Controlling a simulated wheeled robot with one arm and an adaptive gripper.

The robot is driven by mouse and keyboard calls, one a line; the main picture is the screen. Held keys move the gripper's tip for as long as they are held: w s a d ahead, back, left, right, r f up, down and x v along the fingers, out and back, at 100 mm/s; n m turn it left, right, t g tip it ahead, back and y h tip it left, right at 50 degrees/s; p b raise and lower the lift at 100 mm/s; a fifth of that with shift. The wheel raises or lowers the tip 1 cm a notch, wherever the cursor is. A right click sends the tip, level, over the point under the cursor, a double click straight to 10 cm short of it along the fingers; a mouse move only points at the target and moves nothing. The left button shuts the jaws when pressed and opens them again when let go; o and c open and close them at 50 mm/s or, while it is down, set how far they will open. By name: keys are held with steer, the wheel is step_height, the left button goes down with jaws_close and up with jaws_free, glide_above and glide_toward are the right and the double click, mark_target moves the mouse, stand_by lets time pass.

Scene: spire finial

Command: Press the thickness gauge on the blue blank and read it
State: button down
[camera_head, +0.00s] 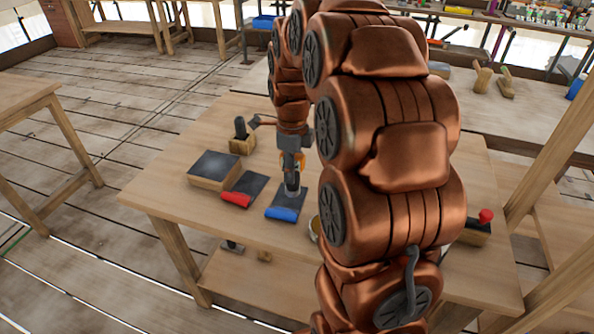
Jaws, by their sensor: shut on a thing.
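The blue blank (282,214) lies on the wooden table, a dark sheet with a blue front edge. My gripper (292,166) points down over the back part of the blue blank. It is shut on a small grey tool, which looks like the thickness gauge (292,188). The gauge's lower end is at the dark sheet; I cannot tell whether it touches or sits just above. Its reading is too small to see. A red blank (237,199) of the same kind lies just left of the blue one.
A wooden block with a dark top (214,168) stands left of the red blank. A small block with a dark upright tool (241,137) stands behind. A round container (315,228) is partly hidden by my arm.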

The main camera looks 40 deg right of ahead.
steer(key=shift+w+d+f+p, duration=0.35)
steer(key=shift+w+f+p, duration=0.15)
steer(key=shift+w, duration=0.2)
steer(key=shift+w+d+f+p, duration=0.3)
steer(key=shift+w+f+p, duration=0.1)
steer(key=shift+w+f, duration=0.2)
steer(key=shift+w+d+f+p, duration=0.35)
steer(key=shift+w+f+p, duration=0.1)
steer(key=shift+w, duration=0.3)
steer(key=shift+f+b, duration=0.85)
steer(key=shift+f, duration=0.6)
steer(key=shift+f+b, duration=0.1)
steer(key=shift+b, duration=0.2)
stand_by(1.5)
step_height(320, 180, up, 5)
steer(key=shift+r, duration=0.1)
stand_by(0.8)
steer(key=shift+f, duration=0.25)
stand_by(0.6)
